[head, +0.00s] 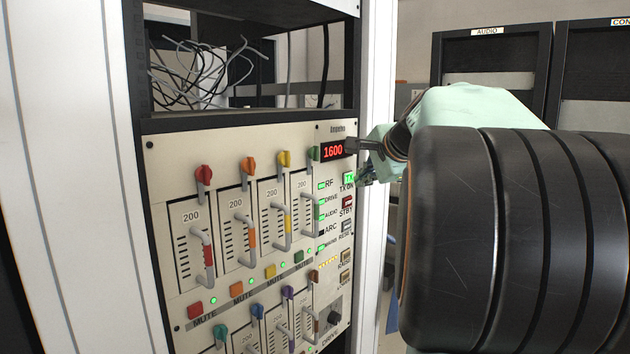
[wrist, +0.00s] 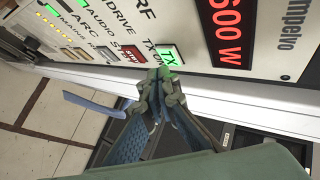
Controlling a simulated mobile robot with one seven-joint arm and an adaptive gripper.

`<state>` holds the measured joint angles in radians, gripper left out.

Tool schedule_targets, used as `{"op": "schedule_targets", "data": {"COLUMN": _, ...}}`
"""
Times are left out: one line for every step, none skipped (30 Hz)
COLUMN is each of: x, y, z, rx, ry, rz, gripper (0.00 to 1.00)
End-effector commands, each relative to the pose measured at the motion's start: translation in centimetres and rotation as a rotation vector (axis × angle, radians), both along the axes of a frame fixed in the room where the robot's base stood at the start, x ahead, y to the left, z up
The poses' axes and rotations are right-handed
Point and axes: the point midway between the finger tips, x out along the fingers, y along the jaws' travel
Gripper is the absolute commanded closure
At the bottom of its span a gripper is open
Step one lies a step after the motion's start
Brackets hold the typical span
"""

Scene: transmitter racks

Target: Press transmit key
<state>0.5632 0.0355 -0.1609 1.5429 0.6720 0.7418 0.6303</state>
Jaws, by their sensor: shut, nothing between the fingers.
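The transmit key is a small green lit button marked TX (head: 349,178), labelled TX ON, on the right side of the rack's cream front panel (head: 170,160). It also shows in the wrist view (wrist: 171,54), glowing green. My gripper (head: 364,172) is at the panel's right edge, beside the key. In the wrist view my gripper (wrist: 161,78) is shut and empty. Its fingertips overlap the lower edge of the key and catch a green tint. I cannot tell whether they touch it or how deep the key sits.
A red STBY key (head: 348,203) and a grey RESET key (head: 347,226) sit just below. Sliders and coloured knobs fill the left. A white rack post (head: 374,230) stands right of the panel.

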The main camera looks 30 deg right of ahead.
Motion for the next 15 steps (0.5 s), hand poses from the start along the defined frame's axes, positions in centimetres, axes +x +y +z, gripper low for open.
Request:
{"op": "schedule_targets", "data": {"x": 0.0, "y": 0.0, "z": 0.0, "rx": 0.000, "ry": 0.000, "rz": 0.000, "gripper": 1.00}}
{"op": "schedule_targets", "data": {"x": 0.0, "y": 0.0, "z": 0.0, "rx": 0.000, "ry": 0.000, "rz": 0.000, "gripper": 1.00}}
{"op": "schedule_targets", "data": {"x": 0.0, "y": 0.0, "z": 0.0, "rx": 0.000, "ry": 0.000, "rz": 0.000, "gripper": 1.00}}
{"op": "schedule_targets", "data": {"x": 0.0, "y": 0.0, "z": 0.0, "rx": 0.000, "ry": 0.000, "rz": 0.000, "gripper": 1.00}}
{"op": "schedule_targets", "data": {"x": 0.0, "y": 0.0, "z": 0.0, "rx": 0.000, "ry": 0.000, "rz": 0.000, "gripper": 1.00}}
{"op": "schedule_targets", "data": {"x": 0.0, "y": 0.0, "z": 0.0, "rx": 0.000, "ry": 0.000, "rz": 0.000, "gripper": 1.00}}
{"op": "schedule_targets", "data": {"x": 0.0, "y": 0.0, "z": 0.0, "rx": 0.000, "ry": 0.000, "rz": 0.000, "gripper": 1.00}}
{"op": "schedule_targets", "data": {"x": -0.1, "y": -0.1, "z": 0.0, "rx": -0.001, "ry": 0.000, "rz": -0.001, "gripper": 1.00}}
{"op": "schedule_targets", "data": {"x": -0.3, "y": -0.1, "z": 0.0, "rx": -0.001, "ry": 0.000, "rz": -0.001, "gripper": 1.00}}
{"op": "schedule_targets", "data": {"x": -0.4, "y": -0.2, "z": -0.1, "rx": -0.001, "ry": 0.000, "rz": -0.002, "gripper": 1.00}}
{"op": "schedule_targets", "data": {"x": -0.7, "y": -0.4, "z": -0.1, "rx": -0.001, "ry": 0.000, "rz": -0.002, "gripper": 1.00}}
{"op": "schedule_targets", "data": {"x": -1.1, "y": -0.5, "z": -0.1, "rx": -0.002, "ry": 0.000, "rz": -0.003, "gripper": 1.00}}
{"op": "schedule_targets", "data": {"x": -1.4, "y": -0.7, "z": -0.1, "rx": -0.002, "ry": 0.000, "rz": -0.003, "gripper": 1.00}}
{"op": "schedule_targets", "data": {"x": -1.6, "y": -0.8, "z": -0.1, "rx": -0.002, "ry": 0.000, "rz": -0.003, "gripper": 1.00}}
{"op": "schedule_targets", "data": {"x": -2.0, "y": -0.9, "z": -0.1, "rx": -0.002, "ry": -0.001, "rz": -0.002, "gripper": 1.00}}
